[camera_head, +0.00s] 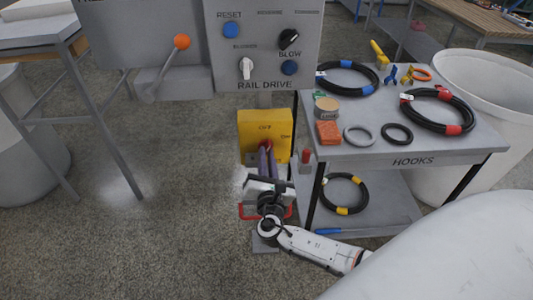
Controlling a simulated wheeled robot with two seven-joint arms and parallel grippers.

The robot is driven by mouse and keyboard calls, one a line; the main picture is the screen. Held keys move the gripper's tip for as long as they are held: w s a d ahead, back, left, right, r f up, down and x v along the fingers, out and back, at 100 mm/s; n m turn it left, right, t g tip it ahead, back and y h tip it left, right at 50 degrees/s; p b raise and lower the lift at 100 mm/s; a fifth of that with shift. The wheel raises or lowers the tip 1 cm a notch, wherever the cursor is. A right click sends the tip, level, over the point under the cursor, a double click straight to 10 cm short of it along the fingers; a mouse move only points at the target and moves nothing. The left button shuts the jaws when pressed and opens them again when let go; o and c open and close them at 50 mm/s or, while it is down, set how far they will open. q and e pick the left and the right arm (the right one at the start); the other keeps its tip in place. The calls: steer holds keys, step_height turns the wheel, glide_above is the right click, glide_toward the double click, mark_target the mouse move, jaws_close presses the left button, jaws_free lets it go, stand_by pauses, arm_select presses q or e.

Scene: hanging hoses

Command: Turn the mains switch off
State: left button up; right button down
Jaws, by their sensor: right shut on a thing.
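The mains switch appears to be the yellow box (252,122) on the post below the grey panel. Its front has small dark lettering that is too small to read for certain. A red handle (267,146) shows at the lower middle of the box's face. My right gripper (266,153) reaches up to it from below and is shut on the red handle. The fingers hide most of the handle, so its exact angle cannot be told. My left gripper is not in view.
The grey panel (228,72) marked RAIL DRIVE has knobs and buttons above the box. An orange-knobbed lever (181,42) is at left. The HOOKS cart (440,158), holding hoses and small items, stands close at right. Open floor (160,230) lies at left.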

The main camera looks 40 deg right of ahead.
steer(key=shift+a+n+p, duration=0.1)
steer(key=shift+n+p, duration=0.8)
steer(key=shift+n, duration=1.3)
steer(key=shift+f, duration=0.1)
steer(key=c, duration=1.8)
jaws_free()
steer(key=shift+s, duration=0.15)
steer(key=v, duration=1)
steer(key=shift+a, duration=0.1)
